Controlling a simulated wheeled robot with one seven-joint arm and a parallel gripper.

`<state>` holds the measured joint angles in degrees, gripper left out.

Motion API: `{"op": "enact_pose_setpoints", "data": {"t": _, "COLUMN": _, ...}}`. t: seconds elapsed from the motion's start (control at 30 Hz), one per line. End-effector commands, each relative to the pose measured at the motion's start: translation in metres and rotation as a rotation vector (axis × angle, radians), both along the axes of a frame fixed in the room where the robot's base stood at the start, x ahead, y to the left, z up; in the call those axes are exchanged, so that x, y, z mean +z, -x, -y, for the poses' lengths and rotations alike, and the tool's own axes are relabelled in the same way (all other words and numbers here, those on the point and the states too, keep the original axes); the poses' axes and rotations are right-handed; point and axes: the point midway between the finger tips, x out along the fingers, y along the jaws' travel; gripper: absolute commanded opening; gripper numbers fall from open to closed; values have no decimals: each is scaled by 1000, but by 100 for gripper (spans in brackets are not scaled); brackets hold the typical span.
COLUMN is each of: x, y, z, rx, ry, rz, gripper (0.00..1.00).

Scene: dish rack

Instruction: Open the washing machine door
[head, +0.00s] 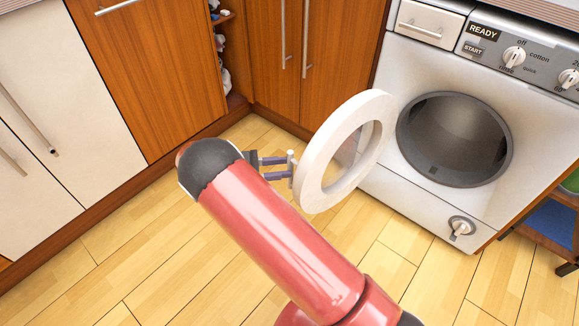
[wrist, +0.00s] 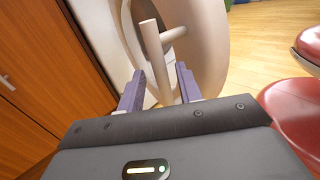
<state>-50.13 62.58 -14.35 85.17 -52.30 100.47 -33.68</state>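The washing machine (head: 400,185) is white and stands at the right of the head view. Its round white door (head: 318,165) is swung well out from the machine, and the dark drum opening (head: 455,140) is uncovered. My gripper (head: 283,167) is at the door's outer side, by its small handle (head: 291,168). In the wrist view, the handle's pale bar (wrist: 155,60) stands between the two purple fingers of my gripper (wrist: 160,88). The fingers are apart, with a gap visible on each side of the bar. Part of the door (wrist: 208,45) fills the upper middle there.
Wooden cabinets (head: 150,75) and white cabinet fronts (head: 60,110) line the left and back. An open shelf nook (head: 232,50) is between them. A stand with a blue surface (head: 553,222) is at the right edge. The light wooden floor (head: 170,260) around the door is clear.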

Motion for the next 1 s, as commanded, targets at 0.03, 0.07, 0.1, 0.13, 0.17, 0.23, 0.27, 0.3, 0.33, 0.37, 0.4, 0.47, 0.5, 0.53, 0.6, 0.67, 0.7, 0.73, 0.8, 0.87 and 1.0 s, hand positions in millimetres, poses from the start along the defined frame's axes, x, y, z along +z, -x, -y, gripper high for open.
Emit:
{"op": "enact_pose_setpoints", "data": {"t": 0.03, "x": -2, "y": 1, "z": -10, "rx": 2, "ry": 0, "rz": 2, "gripper": 35}}
{"op": "enact_pose_setpoints", "data": {"t": 0.07, "x": -2, "y": 1, "z": -15, "rx": 2, "ry": 0, "rz": 1, "gripper": 35}}
{"op": "enact_pose_setpoints", "data": {"t": 0.1, "x": -2, "y": 2, "z": -22, "rx": 2, "ry": -1, "rz": 1, "gripper": 35}}
{"op": "enact_pose_setpoints", "data": {"t": 0.13, "x": -2, "y": 3, "z": -26, "rx": 1, "ry": -1, "rz": 1, "gripper": 35}}
{"op": "enact_pose_setpoints", "data": {"t": 0.17, "x": -2, "y": 3, "z": -31, "rx": 1, "ry": -1, "rz": 2, "gripper": 35}}
{"op": "enact_pose_setpoints", "data": {"t": 0.23, "x": -1, "y": 4, "z": -38, "rx": 0, "ry": 0, "rz": 2, "gripper": 35}}
{"op": "enact_pose_setpoints", "data": {"t": 0.27, "x": -1, "y": 4, "z": -41, "rx": -1, "ry": 0, "rz": 1, "gripper": 35}}
{"op": "enact_pose_setpoints", "data": {"t": 0.3, "x": -1, "y": 4, "z": -43, "rx": -1, "ry": 0, "rz": 0, "gripper": 35}}
{"op": "enact_pose_setpoints", "data": {"t": 0.33, "x": -1, "y": 5, "z": -45, "rx": -1, "ry": 0, "rz": 0, "gripper": 35}}
{"op": "enact_pose_setpoints", "data": {"t": 0.37, "x": -1, "y": 5, "z": -46, "rx": -1, "ry": 0, "rz": 0, "gripper": 35}}
{"op": "enact_pose_setpoints", "data": {"t": 0.4, "x": -1, "y": 5, "z": -47, "rx": -1, "ry": 0, "rz": 0, "gripper": 35}}
{"op": "enact_pose_setpoints", "data": {"t": 0.47, "x": -1, "y": 5, "z": -47, "rx": -1, "ry": 0, "rz": 0, "gripper": 35}}
{"op": "enact_pose_setpoints", "data": {"t": 0.5, "x": 0, "y": 5, "z": -47, "rx": -1, "ry": 0, "rz": 0, "gripper": 35}}
{"op": "enact_pose_setpoints", "data": {"t": 0.53, "x": 0, "y": 5, "z": -47, "rx": -1, "ry": 0, "rz": 0, "gripper": 35}}
{"op": "enact_pose_setpoints", "data": {"t": 0.6, "x": 0, "y": 5, "z": -47, "rx": -1, "ry": 0, "rz": 0, "gripper": 35}}
{"op": "enact_pose_setpoints", "data": {"t": 0.67, "x": 0, "y": 5, "z": -47, "rx": -1, "ry": 0, "rz": 0, "gripper": 35}}
{"op": "enact_pose_setpoints", "data": {"t": 0.7, "x": 0, "y": 5, "z": -47, "rx": -1, "ry": 0, "rz": 0, "gripper": 35}}
{"op": "enact_pose_setpoints", "data": {"t": 0.73, "x": 0, "y": 5, "z": -47, "rx": -1, "ry": 0, "rz": 0, "gripper": 35}}
{"op": "enact_pose_setpoints", "data": {"t": 0.8, "x": 0, "y": 5, "z": -47, "rx": -2, "ry": 0, "rz": 0, "gripper": 35}}
{"op": "enact_pose_setpoints", "data": {"t": 0.87, "x": 0, "y": 5, "z": -47, "rx": -2, "ry": 0, "rz": 0, "gripper": 35}}
{"op": "enact_pose_setpoints", "data": {"t": 1.0, "x": 0, "y": 5, "z": -47, "rx": -1, "ry": 0, "rz": 0, "gripper": 35}}
